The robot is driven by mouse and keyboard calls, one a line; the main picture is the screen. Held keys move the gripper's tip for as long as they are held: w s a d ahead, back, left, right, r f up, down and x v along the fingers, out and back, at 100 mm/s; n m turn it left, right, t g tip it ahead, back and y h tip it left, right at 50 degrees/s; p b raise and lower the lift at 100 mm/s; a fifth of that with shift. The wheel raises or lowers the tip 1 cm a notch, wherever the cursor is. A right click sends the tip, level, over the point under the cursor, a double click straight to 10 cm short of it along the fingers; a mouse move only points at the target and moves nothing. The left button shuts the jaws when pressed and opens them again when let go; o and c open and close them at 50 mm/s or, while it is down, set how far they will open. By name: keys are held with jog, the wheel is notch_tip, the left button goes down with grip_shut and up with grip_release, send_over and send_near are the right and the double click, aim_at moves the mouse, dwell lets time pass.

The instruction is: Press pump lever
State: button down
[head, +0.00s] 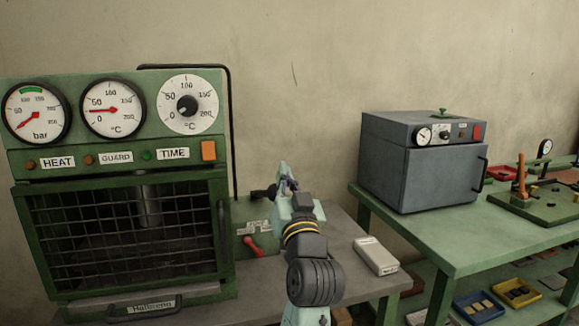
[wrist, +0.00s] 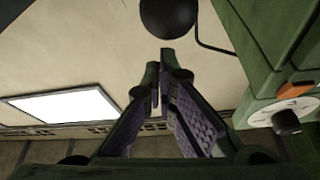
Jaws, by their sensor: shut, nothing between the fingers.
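A black ball knob (wrist: 168,17), which looks like the pump lever's end, sits just beyond my fingertips in the wrist view. I cannot tell whether they touch it. In the head view a dark rounded part (head: 262,193), perhaps the same lever, shows just left of my gripper (head: 284,175). My gripper stands pointing up beside the green press (head: 120,170), above its side unit. In the wrist view my gripper (wrist: 160,66) has its fingers brought together at the tips with nothing between them. The lever's shaft and pivot are mostly hidden behind my gripper and arm.
A red lever (head: 251,246) sits on the green side unit below my gripper. A pale box (head: 375,256) lies on the grey bench. A grey oven (head: 420,165) stands on the green table to the right. A black bent pipe (head: 232,120) runs beside the press.

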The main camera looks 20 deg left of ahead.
jog(key=shift+a+f, duration=0.1)
jog(key=shift+f, duration=0.3)
